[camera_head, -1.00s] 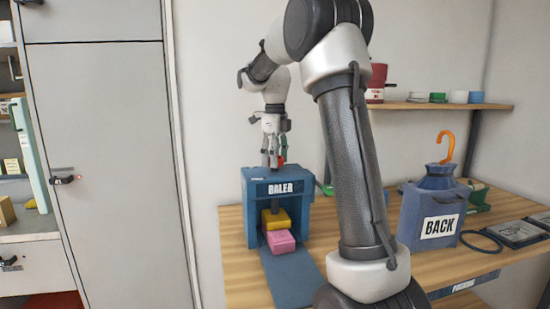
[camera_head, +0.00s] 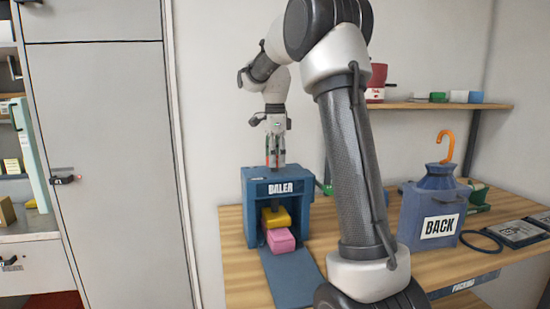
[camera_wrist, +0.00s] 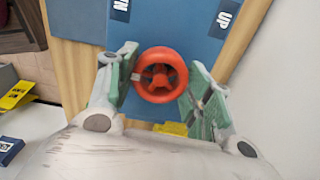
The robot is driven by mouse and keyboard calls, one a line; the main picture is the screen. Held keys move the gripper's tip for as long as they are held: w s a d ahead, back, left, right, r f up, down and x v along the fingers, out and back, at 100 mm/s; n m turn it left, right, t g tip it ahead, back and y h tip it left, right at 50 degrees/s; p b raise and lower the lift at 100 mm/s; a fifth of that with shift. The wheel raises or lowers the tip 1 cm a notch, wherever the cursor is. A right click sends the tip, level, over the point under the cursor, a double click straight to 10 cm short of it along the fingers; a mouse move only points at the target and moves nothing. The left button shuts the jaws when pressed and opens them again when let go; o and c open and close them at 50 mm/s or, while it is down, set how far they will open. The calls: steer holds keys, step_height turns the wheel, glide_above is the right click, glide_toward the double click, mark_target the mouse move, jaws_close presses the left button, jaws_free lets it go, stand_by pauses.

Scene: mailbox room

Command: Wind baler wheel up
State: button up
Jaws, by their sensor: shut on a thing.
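The blue baler (camera_head: 250,215) stands on the wooden table, its front marked BALER. A yellow block (camera_head: 277,217) shows in its opening, with a pink block (camera_head: 281,240) below and in front of it. My gripper (camera_head: 275,164) points down over the baler's top. In the wrist view the red baler wheel (camera_wrist: 160,74) sits between the green fingers (camera_wrist: 160,85), and the gripper is shut on it. In the wrist view an UP label (camera_wrist: 226,19) lies right of the wheel and a partly cut-off label (camera_wrist: 121,9) ending in N lies to its left.
A blue BACK container (camera_head: 415,215) with an orange hook (camera_head: 445,150) stands on the table to the right, beside a black ring (camera_head: 481,242) and dark flat panels. A wall shelf (camera_head: 440,106) holds small cups. A grey cabinet (camera_head: 110,150) stands left.

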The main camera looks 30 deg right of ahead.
steer(key=n, duration=0.5)
steer(key=shift+r+n, duration=0.1)
steer(key=shift+n, duration=0.2)
steer(key=n, duration=1)
steer(key=shift+n, duration=0.4)
steer(key=n, duration=1.2)
steer(key=shift+n, duration=0.3)
steer(key=n, duration=1.6)
steer(key=shift+n, duration=0.4)
